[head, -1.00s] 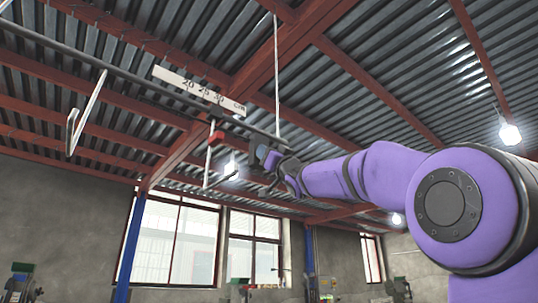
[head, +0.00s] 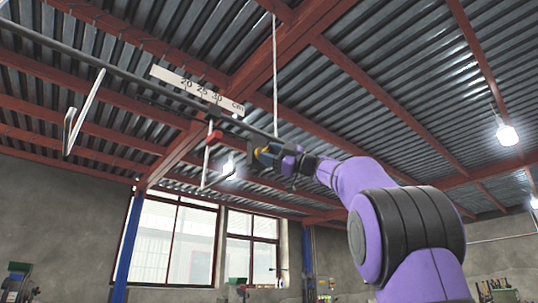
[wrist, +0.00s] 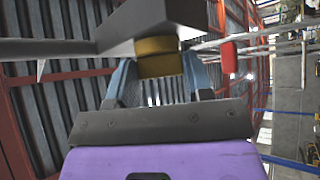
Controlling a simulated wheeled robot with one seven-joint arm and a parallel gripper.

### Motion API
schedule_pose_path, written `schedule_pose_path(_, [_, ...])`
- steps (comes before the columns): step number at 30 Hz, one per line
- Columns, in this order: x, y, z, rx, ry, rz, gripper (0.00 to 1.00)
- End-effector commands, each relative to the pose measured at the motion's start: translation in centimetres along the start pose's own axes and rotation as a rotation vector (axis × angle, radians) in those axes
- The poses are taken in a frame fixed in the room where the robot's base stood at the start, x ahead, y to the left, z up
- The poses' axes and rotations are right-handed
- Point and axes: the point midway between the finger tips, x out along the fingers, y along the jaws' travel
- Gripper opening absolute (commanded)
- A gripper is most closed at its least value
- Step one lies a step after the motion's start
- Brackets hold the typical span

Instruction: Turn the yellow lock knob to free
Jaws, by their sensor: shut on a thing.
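The yellow lock knob (wrist: 157,58) sits under a grey block (wrist: 160,18) in the wrist view. The two blue-grey fingers of my gripper (wrist: 158,72) stand on either side of the knob and are shut on it. In the head view my gripper (head: 264,155) is up at the overhead rail (head: 130,82), just right of a red piece (head: 214,137). The knob is small there and mostly hidden by the fingers. I see no mark that tells whether it is locked or free.
A white scale (head: 198,89) reading 20, 25, 30 cm is on the rail. A white hook-shaped rod (head: 84,110) hangs at the left, and a thin rod hangs below the red piece. A white cord (head: 275,70) runs up to the roof. Windows (head: 175,240) stand behind.

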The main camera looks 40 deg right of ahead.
Motion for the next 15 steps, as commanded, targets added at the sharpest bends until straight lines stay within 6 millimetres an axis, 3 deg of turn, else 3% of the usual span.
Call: schedule_pose_path(15, [0.05, 0.38, 0.17, -0.273, -0.002, -0.276, 0.23])
